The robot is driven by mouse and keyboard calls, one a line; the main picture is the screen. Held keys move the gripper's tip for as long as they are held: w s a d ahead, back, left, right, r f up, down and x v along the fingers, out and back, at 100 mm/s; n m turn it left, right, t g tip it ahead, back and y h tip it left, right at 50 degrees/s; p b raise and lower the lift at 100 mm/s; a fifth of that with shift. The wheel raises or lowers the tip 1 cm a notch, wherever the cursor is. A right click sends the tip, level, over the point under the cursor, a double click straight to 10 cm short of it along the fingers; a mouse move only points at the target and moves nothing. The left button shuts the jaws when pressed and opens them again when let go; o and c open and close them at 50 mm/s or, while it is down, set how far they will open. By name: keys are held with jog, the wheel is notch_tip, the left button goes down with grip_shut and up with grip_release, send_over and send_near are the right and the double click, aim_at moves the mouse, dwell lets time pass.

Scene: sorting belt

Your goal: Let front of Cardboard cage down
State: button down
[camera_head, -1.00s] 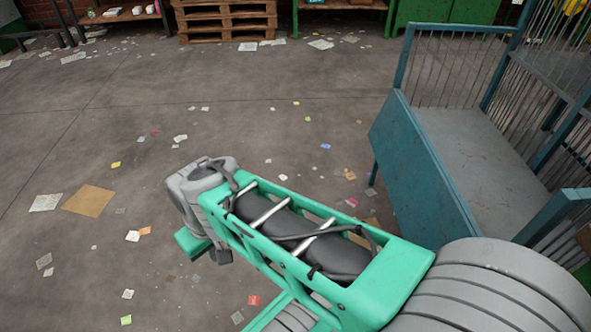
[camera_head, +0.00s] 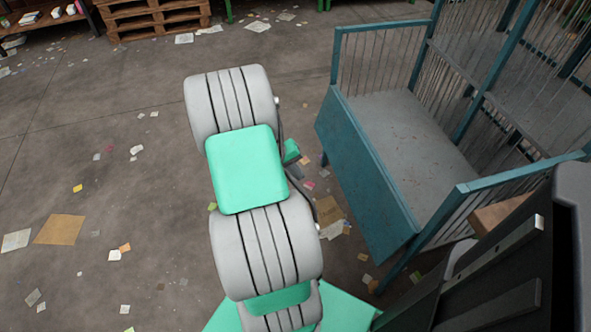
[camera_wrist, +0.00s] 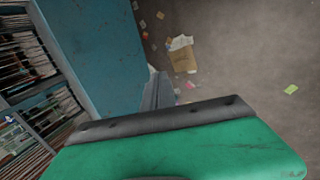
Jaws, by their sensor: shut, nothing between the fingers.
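The blue cage (camera_head: 338,62) stands at the right in the head view, with barred sides and a grey floor (camera_head: 400,125). Its solid blue front panel (camera_head: 365,185) hangs below the floor's edge, leaving that side open above. In the wrist view a flat blue panel (camera_wrist: 95,50) fills the upper left. My gripper (camera_wrist: 157,88) shows there as narrow dark fingers, shut and empty, beside the panel; whether they touch it I cannot tell. In the head view my arm hides most of the gripper.
Paper scraps and flat cardboard (camera_head: 60,229) litter the concrete floor, which is otherwise open to the left. Wooden pallets (camera_head: 155,18) stand at the back. A brown box-like thing (camera_head: 497,213) shows by the cage's near side.

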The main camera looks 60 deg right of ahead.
jog(key=b+x, duration=0.2)
jog(key=x, duration=0.7)
jog(key=shift+f, duration=0.3)
